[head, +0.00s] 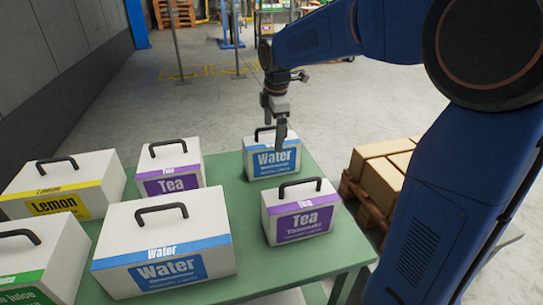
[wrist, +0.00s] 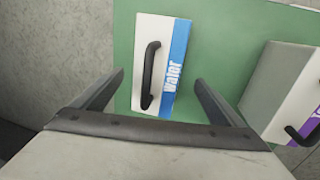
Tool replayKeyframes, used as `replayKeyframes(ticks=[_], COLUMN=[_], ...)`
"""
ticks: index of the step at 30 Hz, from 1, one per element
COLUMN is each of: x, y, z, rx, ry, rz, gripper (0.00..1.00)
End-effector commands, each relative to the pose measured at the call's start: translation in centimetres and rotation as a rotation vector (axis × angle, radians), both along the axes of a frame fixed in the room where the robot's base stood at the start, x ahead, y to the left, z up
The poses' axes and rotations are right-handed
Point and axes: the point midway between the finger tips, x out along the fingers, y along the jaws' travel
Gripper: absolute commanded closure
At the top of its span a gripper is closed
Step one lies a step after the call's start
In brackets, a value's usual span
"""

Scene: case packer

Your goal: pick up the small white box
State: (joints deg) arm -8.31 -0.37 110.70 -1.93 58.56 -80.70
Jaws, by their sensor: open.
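A small white box with a blue Water label and a black top handle (head: 256,162) stands upright at the far end of the green table. It also shows in the wrist view (wrist: 178,28), its handle upright in the picture. My gripper (head: 281,138) points down over this box, in front of part of its handle and top in the head view. In the wrist view my gripper (wrist: 159,78) is open and empty, with its fingers on either side of the handle. I cannot tell exactly how far the fingertips are above the box.
A small purple-labelled Tea box (head: 300,213) stands nearer on the right; another Tea box (head: 171,168) stands left. A larger Water box (head: 163,249), a yellow Lemon box (head: 65,190) and a green-labelled box (head: 33,265) fill the left. Cartons (head: 385,180) lie on a pallet beyond the table (head: 240,268).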

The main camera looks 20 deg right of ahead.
Motion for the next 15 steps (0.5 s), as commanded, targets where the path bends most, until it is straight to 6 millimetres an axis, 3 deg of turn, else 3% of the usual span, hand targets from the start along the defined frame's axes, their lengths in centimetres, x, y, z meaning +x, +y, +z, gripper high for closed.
replayKeyframes(ticks=[9, 15], x=[0.9, 1.2], y=[-0.4, -0.4], z=[-3.7, -4.9], rx=[0.0, 0.0], ry=[0.003, 0.0], rz=[0.0, 0.0], gripper=[0.08, 0.08])
